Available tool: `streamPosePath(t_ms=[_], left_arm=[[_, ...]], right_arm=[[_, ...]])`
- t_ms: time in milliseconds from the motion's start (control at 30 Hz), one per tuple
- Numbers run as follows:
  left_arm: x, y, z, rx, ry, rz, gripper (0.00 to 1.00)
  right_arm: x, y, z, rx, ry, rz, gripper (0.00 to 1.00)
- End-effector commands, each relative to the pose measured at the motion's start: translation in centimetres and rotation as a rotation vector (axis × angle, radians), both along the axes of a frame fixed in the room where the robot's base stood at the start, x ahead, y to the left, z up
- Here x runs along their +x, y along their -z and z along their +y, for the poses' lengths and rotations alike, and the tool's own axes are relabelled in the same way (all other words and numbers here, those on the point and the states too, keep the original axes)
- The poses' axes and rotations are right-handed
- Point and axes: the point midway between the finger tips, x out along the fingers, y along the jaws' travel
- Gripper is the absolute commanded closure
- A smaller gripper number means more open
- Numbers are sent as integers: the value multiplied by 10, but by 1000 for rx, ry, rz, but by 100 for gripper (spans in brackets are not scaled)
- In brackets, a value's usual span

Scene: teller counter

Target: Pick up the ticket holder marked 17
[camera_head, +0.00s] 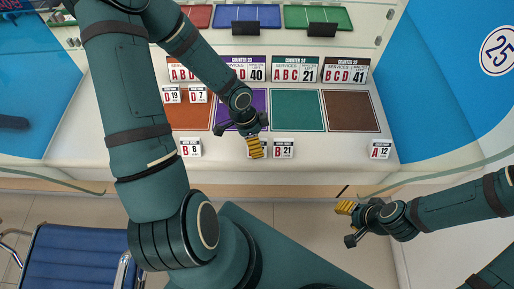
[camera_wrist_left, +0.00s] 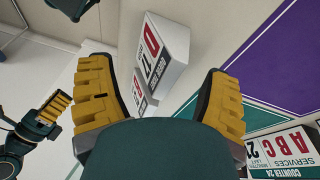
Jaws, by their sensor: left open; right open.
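No contact between fingers and holder is visible. My right gripper (camera_head: 346,208) is open and empty in front of the counter; it also shows in the left wrist view (camera_wrist_left: 52,108).
Other holders are B 8 (camera_head: 190,148), A 12 (camera_head: 380,149), D 19 (camera_head: 172,95) and D 7 (camera_head: 198,95). Coloured mats, including a green one (camera_head: 296,110) and a brown one (camera_head: 350,110), lie before the counter signs (camera_head: 345,71). The counter between B 21 and A 12 is clear.

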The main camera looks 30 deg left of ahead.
Motion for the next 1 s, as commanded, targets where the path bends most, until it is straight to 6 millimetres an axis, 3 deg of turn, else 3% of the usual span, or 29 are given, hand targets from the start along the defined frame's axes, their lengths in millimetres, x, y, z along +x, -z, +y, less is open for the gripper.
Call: streamPosePath(t_ms=[33,167,467,567,700,1000], left_arm=[[0,12,-2,0,3,2,22],[1,25,-6,-1,1,0,22],[1,27,-7,0,0,0,22],[1,27,-7,0,0,0,49],[1,27,-7,0,0,0,99],[0,27,-7,0,-1,2,100]], right_arm=[[-1,8,0,0,-2,3,53],[-4,14,1,2,-7,9,53],[-5,14,1,2,-7,11,53],[-5,14,1,2,-7,11,53],[-5,14,1,2,-7,11,53],[-5,14,1,2,-7,11,53]])
